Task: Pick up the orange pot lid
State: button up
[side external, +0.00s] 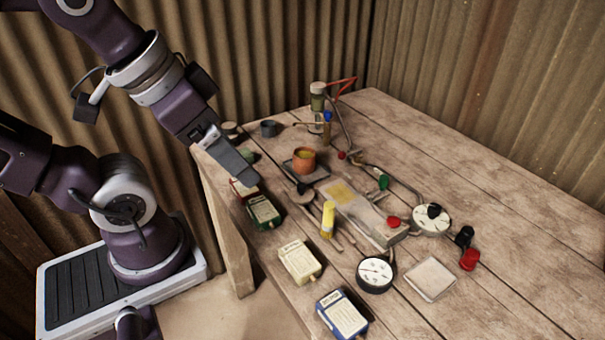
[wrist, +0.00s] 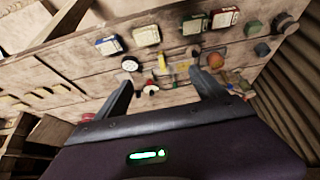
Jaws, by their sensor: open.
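An orange pot (side external: 303,161) stands on a dark square tile (side external: 292,170) near the back left of the wooden table. Its round top shows a lighter orange; I cannot tell a separate lid from the pot. In the wrist view a round orange shape (wrist: 216,60) lies just beyond the right fingertip. My gripper (side external: 249,178) is above the table's left side, left of the pot and apart from it. In the wrist view my gripper (wrist: 160,82) has its two fingers spread, with nothing held between them.
Green (side external: 263,212), cream (side external: 300,261) and blue (side external: 341,313) boxes line the table's left edge. A yellow tube (side external: 328,219) stands upright near a flat press plate (side external: 350,207). A dial (side external: 375,274) lies in front.

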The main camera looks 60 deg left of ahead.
jog(key=n+g, duration=0.5)
jog(key=n, duration=0.9)
send_over(301, 185)
jog(key=f, duration=1.7)
jog(key=shift+w+d+f, duration=0.1)
jog(key=shift+w+d, duration=0.15)
jog(key=shift+w, duration=0.05)
jog(key=shift+n+g, duration=0.3)
jog(key=shift+n, duration=0.2)
jog(key=f, duration=0.8)
jog(key=shift+s+a+f, duration=0.2)
jog(key=shift+s+a, duration=0.05)
jog(key=shift+a, duration=0.05)
jog(key=c, duration=1.4)
